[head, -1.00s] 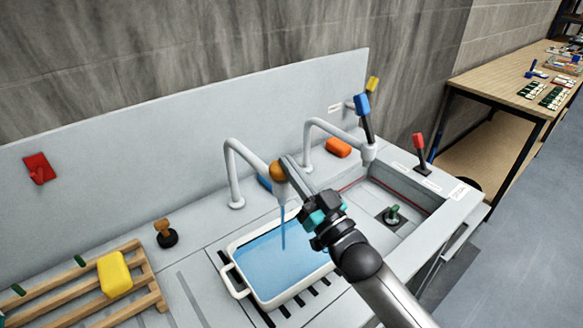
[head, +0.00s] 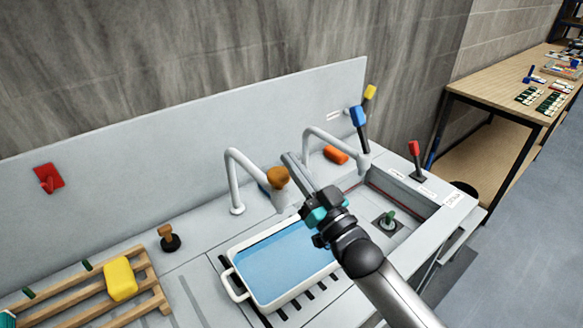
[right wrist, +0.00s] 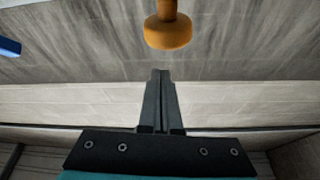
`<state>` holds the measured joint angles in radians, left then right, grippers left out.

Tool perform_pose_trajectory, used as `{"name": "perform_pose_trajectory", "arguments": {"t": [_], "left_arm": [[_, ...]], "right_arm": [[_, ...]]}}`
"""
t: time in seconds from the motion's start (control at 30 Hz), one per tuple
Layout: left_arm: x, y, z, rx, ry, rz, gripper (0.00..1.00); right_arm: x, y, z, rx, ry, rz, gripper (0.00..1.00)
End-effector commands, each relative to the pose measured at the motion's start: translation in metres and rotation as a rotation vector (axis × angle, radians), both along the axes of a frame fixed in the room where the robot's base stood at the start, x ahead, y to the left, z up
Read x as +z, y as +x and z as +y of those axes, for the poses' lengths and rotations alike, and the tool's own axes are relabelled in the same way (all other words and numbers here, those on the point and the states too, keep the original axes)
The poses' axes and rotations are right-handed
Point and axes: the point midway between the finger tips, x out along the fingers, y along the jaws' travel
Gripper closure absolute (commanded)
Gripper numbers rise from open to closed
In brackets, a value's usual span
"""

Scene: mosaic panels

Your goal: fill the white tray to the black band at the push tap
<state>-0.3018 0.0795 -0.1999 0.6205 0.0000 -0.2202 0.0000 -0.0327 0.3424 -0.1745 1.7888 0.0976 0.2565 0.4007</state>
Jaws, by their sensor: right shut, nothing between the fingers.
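The white tray (head: 238,287) stands on the slotted drain area under the push tap (head: 233,180). Blue water (head: 285,262) fills much of it; I cannot make out the black band. The tap has an orange-brown knob (head: 278,176), and no stream falls from its spout. My right gripper (head: 288,157) is shut and empty, just right of the knob and apart from it. In the right wrist view the knob (right wrist: 168,32) is beyond the closed fingers (right wrist: 160,75). A teal piece at the lower left edge looks like part of my left gripper; its fingers are hidden.
A wooden rack (head: 75,300) with a yellow sponge (head: 120,278) lies left.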

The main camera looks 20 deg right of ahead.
Motion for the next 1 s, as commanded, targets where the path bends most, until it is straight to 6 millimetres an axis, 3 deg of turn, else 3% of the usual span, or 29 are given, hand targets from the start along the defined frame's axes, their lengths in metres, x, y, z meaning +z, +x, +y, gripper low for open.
{"name": "perform_pose_trajectory", "arguments": {"t": [0.03, 0.5, 1.0], "left_arm": [[-0.005, 0.000, 0.000, 0.000, 0.000, 0.000, 0.50], [-0.017, 0.002, 0.000, 0.000, 0.001, -0.002, 0.50], [-0.019, 0.002, 0.000, 0.000, 0.001, -0.002, 0.50]], "right_arm": [[-0.012, -0.010, -0.003, 0.000, -0.001, 0.011, 1.00], [-0.034, -0.073, -0.022, 0.000, 0.001, 0.005, 1.00], [-0.036, -0.083, -0.025, 0.000, 0.001, 0.001, 1.00]]}}
